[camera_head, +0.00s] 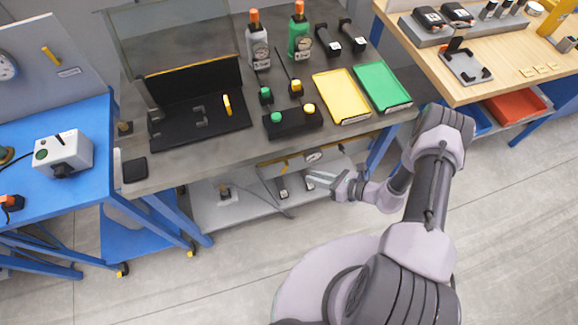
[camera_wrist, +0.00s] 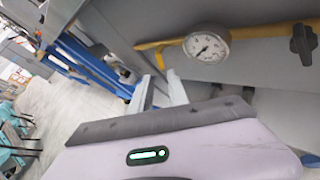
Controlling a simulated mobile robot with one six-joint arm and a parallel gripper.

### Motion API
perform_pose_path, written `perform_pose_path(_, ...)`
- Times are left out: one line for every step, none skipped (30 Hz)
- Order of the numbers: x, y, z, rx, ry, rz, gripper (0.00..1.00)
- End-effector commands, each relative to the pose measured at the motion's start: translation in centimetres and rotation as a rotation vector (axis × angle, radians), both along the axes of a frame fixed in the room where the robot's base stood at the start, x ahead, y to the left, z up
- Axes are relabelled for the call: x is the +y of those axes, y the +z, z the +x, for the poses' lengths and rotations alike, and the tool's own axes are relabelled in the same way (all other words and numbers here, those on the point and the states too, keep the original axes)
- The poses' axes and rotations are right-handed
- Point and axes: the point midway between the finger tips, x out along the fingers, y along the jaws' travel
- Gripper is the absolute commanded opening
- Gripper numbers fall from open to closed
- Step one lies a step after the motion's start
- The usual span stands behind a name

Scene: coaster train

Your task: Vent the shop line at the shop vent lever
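No lever label is readable, so I cannot tell which one is the shop vent lever. In the wrist view a black handle (camera_wrist: 303,42) sits on a grey panel at the right, beside a round white gauge (camera_wrist: 207,44) on a yellow pipe (camera_wrist: 262,31). The gauge also shows in the head view (camera_head: 314,156), under the middle bench. A yellow lever (camera_head: 50,56) is on the grey panel at the left bench. My gripper (camera_head: 311,180) is in front of the lower shelf, below the gauge. Its fingers (camera_wrist: 161,88) are apart and empty.
The grey middle bench (camera_head: 185,171) holds a black case (camera_head: 190,124), bottles, a yellow tray (camera_head: 341,97) and a green tray (camera_head: 382,87). Its edge is above my gripper. A lower shelf (camera_head: 250,211) holds small items. The floor in front is clear.

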Motion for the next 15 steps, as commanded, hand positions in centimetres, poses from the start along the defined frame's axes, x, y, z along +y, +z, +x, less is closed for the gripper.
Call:
perform_pose_path(1.5, -0.9, 0.5, 0.001, 0.008, 0.0, 0.21)
perform_pose_path(2.2, -1.3, 1.0, 0.001, 0.007, 0.0, 0.21)
perform_pose_path(3.1, -1.7, 1.6, -0.001, 0.007, 0.0, 0.21)
perform_pose_path(3.8, -2.0, 2.0, -0.001, 0.006, 0.0, 0.21)
perform_pose_path(4.5, -2.3, 2.4, -0.001, 0.006, 0.0, 0.21)
perform_pose_path(5.3, -2.7, 2.9, -0.001, 0.005, 0.0, 0.21)
perform_pose_path(5.9, -2.9, 3.3, -0.002, 0.004, 0.0, 0.21)
perform_pose_path(6.5, -3.2, 3.6, -0.002, 0.005, 0.0, 0.21)
perform_pose_path(7.1, -3.5, 4.0, -0.001, 0.002, 0.0, 0.21)
perform_pose_path(7.6, -3.7, 4.3, -0.001, 0.003, 0.0, 0.21)
perform_pose_path(8.0, -3.9, 4.6, -0.002, 0.001, 0.0, 0.21)
perform_pose_path(8.6, -4.1, 4.9, -0.003, 0.003, 0.0, 0.21)
perform_pose_path(8.9, -4.2, 5.1, -0.002, 0.001, 0.0, 0.21)
perform_pose_path(9.2, -4.4, 5.3, -0.002, 0.001, 0.0, 0.21)
perform_pose_path(9.6, -4.5, 5.5, -0.002, 0.001, 0.0, 0.21)
